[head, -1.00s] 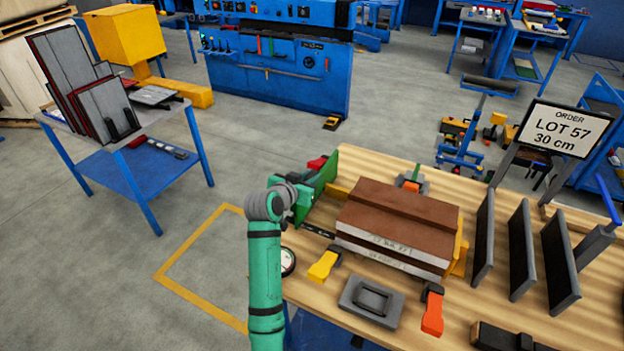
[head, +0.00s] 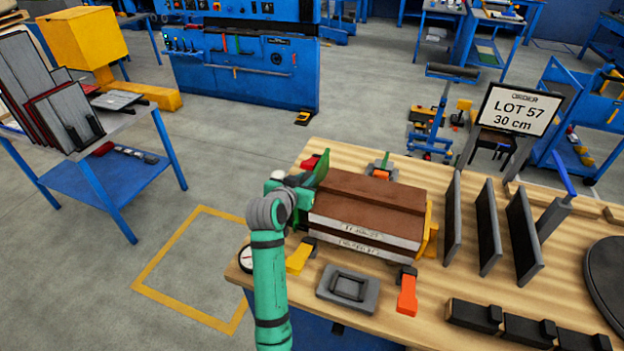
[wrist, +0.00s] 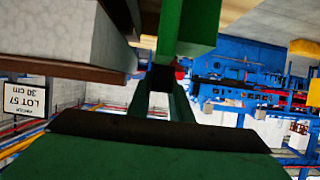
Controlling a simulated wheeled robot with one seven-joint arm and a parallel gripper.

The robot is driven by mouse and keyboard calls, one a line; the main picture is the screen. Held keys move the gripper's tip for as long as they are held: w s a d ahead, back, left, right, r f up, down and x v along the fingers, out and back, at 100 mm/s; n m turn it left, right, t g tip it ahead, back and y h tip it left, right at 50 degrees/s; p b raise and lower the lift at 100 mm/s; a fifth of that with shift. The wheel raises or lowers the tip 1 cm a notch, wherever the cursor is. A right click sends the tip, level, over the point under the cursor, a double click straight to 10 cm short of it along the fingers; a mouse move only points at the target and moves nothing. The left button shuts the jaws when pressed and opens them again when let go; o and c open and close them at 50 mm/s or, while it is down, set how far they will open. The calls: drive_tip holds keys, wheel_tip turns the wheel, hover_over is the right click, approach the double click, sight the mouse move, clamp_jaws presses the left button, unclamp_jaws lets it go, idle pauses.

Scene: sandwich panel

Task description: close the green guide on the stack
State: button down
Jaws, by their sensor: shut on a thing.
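The stack (head: 368,205) of brown-faced panels with pale edges lies on the wooden workbench. The green guide (head: 321,166) stands upright at the stack's left end, very close to it. I cannot tell whether they touch. My gripper (head: 296,181) is at the guide's left side, shut on it; my arm hides the grip in the head view. In the wrist view the green guide (wrist: 188,28) is above my gripper (wrist: 164,82), with the stack (wrist: 62,32) at upper left. The exact contact of the fingers is dark and small.
A yellow stop (head: 428,240) stands at the stack's right end. Orange clamp (head: 407,293), yellow clamp (head: 300,257) and a grey handled plate (head: 348,289) lie in front. Dark upright plates (head: 487,222) and a LOT 57 sign (head: 518,112) stand to the right.

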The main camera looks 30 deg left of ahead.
drive_tip(key=c, duration=1.6)
unclamp_jaws()
drive_tip(key=shift+s, duration=0.1)
drive_tip(key=v, duration=1)
drive_tip(key=shift+s+d+r, duration=0.1)
drive_tip(key=shift+s+r, duration=0.05)
drive_tip(key=shift+s, duration=0.1)
